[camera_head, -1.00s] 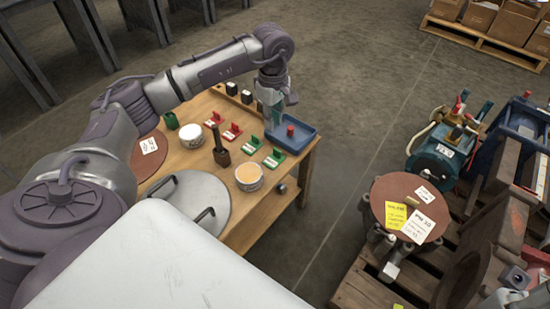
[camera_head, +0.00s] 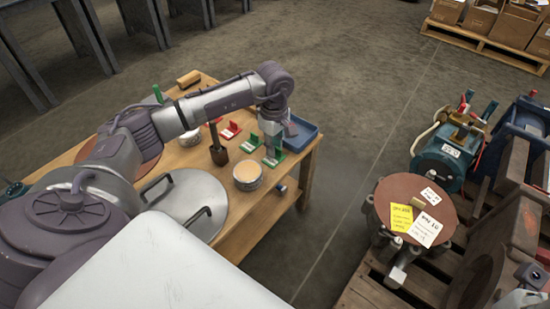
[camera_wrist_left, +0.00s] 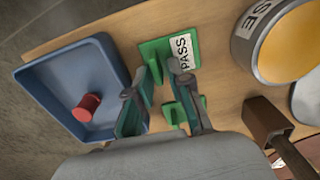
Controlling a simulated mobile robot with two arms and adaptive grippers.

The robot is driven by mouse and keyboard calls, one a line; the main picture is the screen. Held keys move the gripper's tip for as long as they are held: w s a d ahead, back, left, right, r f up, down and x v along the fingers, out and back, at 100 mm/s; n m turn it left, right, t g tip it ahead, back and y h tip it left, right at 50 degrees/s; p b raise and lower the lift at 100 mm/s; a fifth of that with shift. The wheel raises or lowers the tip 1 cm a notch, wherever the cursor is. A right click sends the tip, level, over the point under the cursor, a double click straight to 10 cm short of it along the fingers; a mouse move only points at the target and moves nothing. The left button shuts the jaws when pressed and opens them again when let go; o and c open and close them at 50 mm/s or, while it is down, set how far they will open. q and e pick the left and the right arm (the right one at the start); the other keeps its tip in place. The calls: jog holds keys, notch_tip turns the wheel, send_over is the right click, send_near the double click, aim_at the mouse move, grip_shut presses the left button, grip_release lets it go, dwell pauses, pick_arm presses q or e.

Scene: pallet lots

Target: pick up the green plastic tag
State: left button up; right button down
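Two green plastic tags stand on the wooden table in the head view, one (camera_head: 251,142) left of my left gripper and one (camera_head: 273,158) just below it. In the left wrist view a green tag (camera_wrist_left: 150,48) with a white "PASS" label lies beyond the fingertips. More green plastic (camera_wrist_left: 171,112) shows between and below the fingers, partly hidden. My left gripper (camera_wrist_left: 158,85) points down at the tags, its fingers apart, with a gap between them. It also shows in the head view (camera_head: 272,144). I cannot tell whether a finger touches a tag. My right gripper is not in view.
A round metal lid (camera_head: 186,200) lies nearer me.

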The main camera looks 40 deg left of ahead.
pick_arm(q)
jog(key=shift+c, duration=0.4)
grip_shut()
jog(key=shift+r, duration=0.15)
